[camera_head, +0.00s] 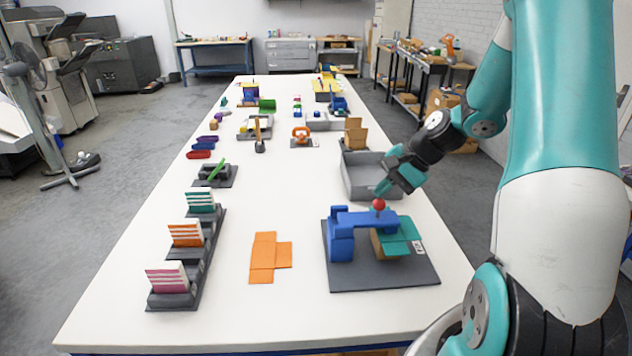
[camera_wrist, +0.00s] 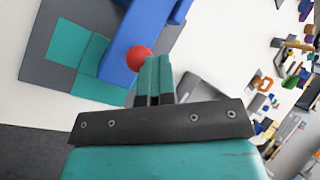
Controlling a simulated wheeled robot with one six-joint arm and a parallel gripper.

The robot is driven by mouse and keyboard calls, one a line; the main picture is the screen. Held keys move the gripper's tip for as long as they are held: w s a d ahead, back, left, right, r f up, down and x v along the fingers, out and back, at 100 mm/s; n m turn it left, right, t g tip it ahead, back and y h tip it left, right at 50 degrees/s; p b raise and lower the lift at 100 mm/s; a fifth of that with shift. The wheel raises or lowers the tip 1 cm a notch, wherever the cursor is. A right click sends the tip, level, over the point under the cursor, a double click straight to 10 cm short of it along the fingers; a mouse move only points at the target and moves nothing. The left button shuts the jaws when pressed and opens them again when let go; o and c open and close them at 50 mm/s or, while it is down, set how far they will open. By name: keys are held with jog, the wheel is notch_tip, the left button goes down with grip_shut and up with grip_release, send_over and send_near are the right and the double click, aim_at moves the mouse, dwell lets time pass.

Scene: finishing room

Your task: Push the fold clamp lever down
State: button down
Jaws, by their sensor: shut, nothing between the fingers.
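The fold clamp is a blue block and post (camera_head: 341,240) on a dark grey base plate (camera_head: 385,277) at the table's near right. Its blue lever (camera_head: 362,218) reaches right, looking roughly level, and ends in a red knob (camera_head: 379,204). A teal sheet (camera_head: 398,240) with a brown part lies under the lever. My gripper (camera_head: 381,190) is shut and empty, its fingertips just above the red knob. In the wrist view the shut fingers (camera_wrist: 154,66) appear right beside the red knob (camera_wrist: 139,59); I cannot tell whether they touch it.
A grey open bin (camera_head: 372,178) stands just behind the clamp. A flat orange cutout (camera_head: 268,258) lies to its left, and a dark rack (camera_head: 190,270) with striped card stacks stands further left. White tabletop between them is clear.

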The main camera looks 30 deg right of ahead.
dwell(0.3)
jog(key=w+r+p+v, duration=0.1)
jog(key=w+p+v, duration=0.1)
jog(key=v, duration=0.9)
jog(key=shift+r, duration=0.45)
jog(key=shift+w, duration=0.15)
